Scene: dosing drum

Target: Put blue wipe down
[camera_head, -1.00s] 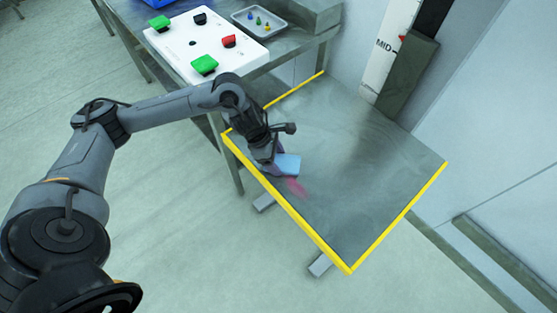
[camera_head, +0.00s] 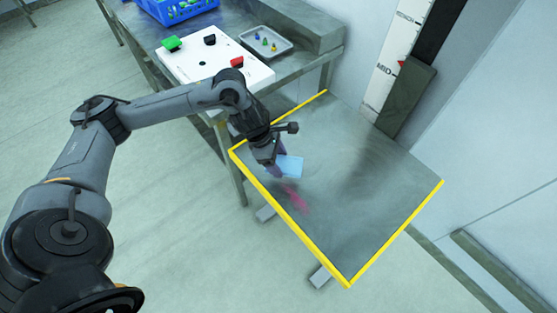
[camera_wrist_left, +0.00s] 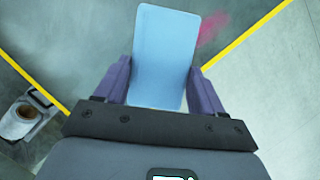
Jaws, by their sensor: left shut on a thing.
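The blue wipe (camera_head: 290,166) is a light blue flat pad near the left edge of the grey platform (camera_head: 350,185) with yellow edging. My left gripper (camera_head: 278,165) is shut on it. In the left wrist view the wipe (camera_wrist_left: 163,55) stands between the two purple fingers of the left gripper (camera_wrist_left: 160,85). I cannot tell whether the wipe touches the platform. A pink smear (camera_head: 295,198) lies on the platform just below the wipe; it also shows in the left wrist view (camera_wrist_left: 212,28). My right gripper is not in view.
A metal table behind holds a white board (camera_head: 208,58) with green, black and red pieces, a grey tray (camera_head: 263,42) with small coloured items, and a blue basket (camera_head: 180,8). A wall gauge marked MID (camera_head: 390,70) stands behind the platform. The platform's right part is clear.

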